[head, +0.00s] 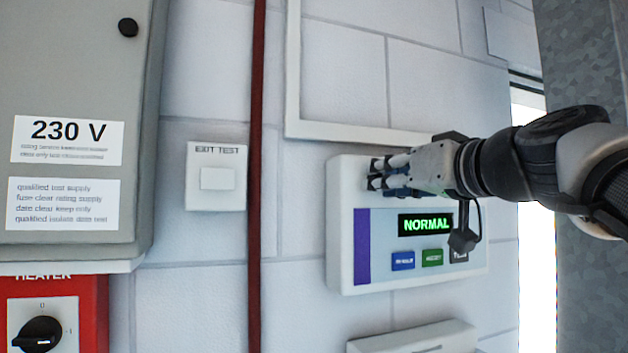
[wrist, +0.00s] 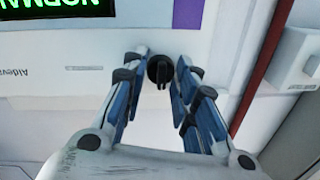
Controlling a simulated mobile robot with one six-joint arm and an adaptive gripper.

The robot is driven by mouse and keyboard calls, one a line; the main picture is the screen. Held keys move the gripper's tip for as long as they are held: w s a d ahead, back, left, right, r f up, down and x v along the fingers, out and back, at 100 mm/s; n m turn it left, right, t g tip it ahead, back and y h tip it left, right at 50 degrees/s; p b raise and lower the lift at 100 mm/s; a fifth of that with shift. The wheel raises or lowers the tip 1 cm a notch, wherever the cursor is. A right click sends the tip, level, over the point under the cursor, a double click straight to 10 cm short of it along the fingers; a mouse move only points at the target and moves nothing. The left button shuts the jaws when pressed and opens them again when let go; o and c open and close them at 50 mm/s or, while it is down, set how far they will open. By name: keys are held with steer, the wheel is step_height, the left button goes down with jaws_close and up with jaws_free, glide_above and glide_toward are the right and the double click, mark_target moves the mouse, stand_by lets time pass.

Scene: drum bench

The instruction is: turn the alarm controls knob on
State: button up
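The alarm control panel (head: 343,225) is a white box on the wall with a green lit "NORMAL" display (head: 426,224). Its small black knob (wrist: 158,72) shows in the wrist view, its grip bar running up and down in that picture. My gripper (wrist: 163,58) is open with one finger on each side of the knob, and a small gap seems to show on both sides. In the head view my gripper (head: 374,174) is at the panel's upper left part and I cannot make out the knob there.
Blue (head: 402,260) and green (head: 432,257) buttons sit below the display. An exit test switch (head: 216,178), a dark red pipe (head: 256,120), a grey 230 V cabinet (head: 70,80) and a red heater switch box (head: 88,310) stand to the left. Another white box (head: 415,338) is below.

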steer(key=c, duration=0.5)
steer(key=shift+c, duration=0.2)
steer(key=shift+m, duration=0.3)
steer(key=m, duration=0.9)
steer(key=m+t+h, duration=0.1)
steer(key=m, duration=0.8)
steer(key=shift+f, duration=0.15)
steer(key=o, duration=1.1)
